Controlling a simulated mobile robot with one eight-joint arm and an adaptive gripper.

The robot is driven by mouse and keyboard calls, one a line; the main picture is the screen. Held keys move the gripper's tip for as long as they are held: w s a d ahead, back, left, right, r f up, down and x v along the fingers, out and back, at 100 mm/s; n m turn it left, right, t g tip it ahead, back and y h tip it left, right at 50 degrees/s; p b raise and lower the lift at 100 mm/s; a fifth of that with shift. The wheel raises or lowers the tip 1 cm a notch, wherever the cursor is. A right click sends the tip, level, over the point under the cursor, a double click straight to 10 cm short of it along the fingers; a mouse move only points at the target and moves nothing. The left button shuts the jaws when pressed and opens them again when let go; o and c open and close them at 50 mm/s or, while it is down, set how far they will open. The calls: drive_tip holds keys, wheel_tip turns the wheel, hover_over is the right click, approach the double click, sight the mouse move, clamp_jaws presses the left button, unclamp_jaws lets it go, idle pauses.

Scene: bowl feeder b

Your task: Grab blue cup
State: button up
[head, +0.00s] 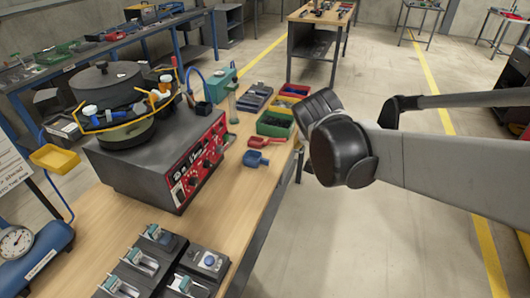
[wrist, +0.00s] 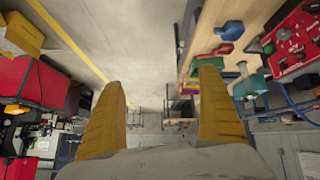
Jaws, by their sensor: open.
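The blue cup (head: 256,159), small and scoop-like, rests on the wooden table near its right edge. It also shows in the wrist view (wrist: 228,31), at the upper right. My gripper (wrist: 160,75) is open, its two yellow fingers wide apart with nothing between them. In the wrist view the cup lies above and to the right of the right finger, apart from it. In the head view my arm reaches in from the right, beyond the table edge, and the fingers cannot be made out.
A red scoop (head: 264,142) lies just behind the cup, with a green bin (head: 275,124) behind that. A bowl feeder (head: 110,88) on a grey box with a red control panel (head: 198,163) stands to the left. Small fixtures (head: 155,240) sit at the front.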

drive_tip(key=w+a+f+t+b, duration=0.1)
drive_tip(key=w+a+f, duration=0.5)
drive_tip(key=a+f, duration=0.2)
drive_tip(key=w+a+f+m+t+h+b, duration=0.1)
drive_tip(key=w+a+f+t, duration=0.1)
drive_tip(key=w+a+f, duration=0.4)
drive_tip(key=w+a+f+m+t+b, duration=0.1)
drive_tip(key=w+a+f, duration=0.5)
drive_tip(key=a+f, duration=0.4)
drive_tip(key=shift+w+a+f+t+h, duration=0.1)
drive_tip(key=shift+w+f+t+h, duration=0.05)
drive_tip(key=shift+t+h, duration=0.2)
drive_tip(key=shift+w+f+b, duration=0.15)
drive_tip(key=shift+f+b, duration=0.05)
drive_tip(key=shift+b, duration=0.15)
drive_tip(key=b, duration=0.2)
approach(255, 154)
drive_tip(key=b+x, duration=0.2)
drive_tip(key=x, duration=0.2)
drive_tip(key=shift+f+b, duration=0.15)
drive_tip(key=shift+b, duration=0.2)
drive_tip(key=shift+w, duration=0.15)
drive_tip(key=c, duration=1.4)
